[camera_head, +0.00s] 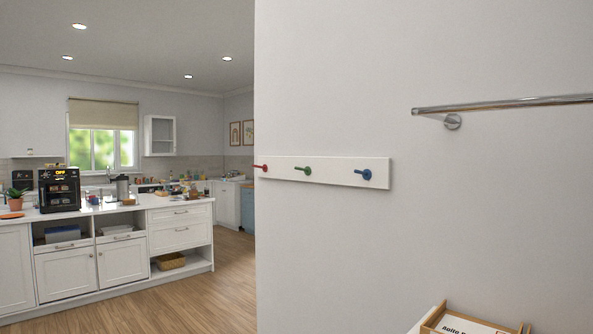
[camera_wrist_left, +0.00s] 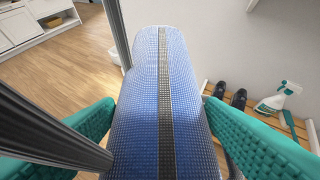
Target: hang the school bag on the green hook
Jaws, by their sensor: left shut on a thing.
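The green hook (camera_head: 307,170) is the middle one of three on a white rail (camera_head: 335,172) on the wall in the head view. Nothing hangs on it. In the left wrist view my left gripper (camera_wrist_left: 160,105), with teal fingers, is shut on the school bag (camera_wrist_left: 138,85). The bag is blue with a fine grid texture and a dark stripe down its middle. It fills the space between the fingers, and its far side is hidden. The head view shows neither the bag nor either gripper. My right gripper is in no view.
A red hook (camera_head: 260,167) and a blue hook (camera_head: 366,174) flank the green one. A metal bar (camera_head: 505,103) juts from the wall at upper right. A wooden tray (camera_head: 432,318) is at lower right. Dark shoes (camera_wrist_left: 238,98) and a spray bottle (camera_wrist_left: 277,98) sit on a slatted rack (camera_wrist_left: 299,133).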

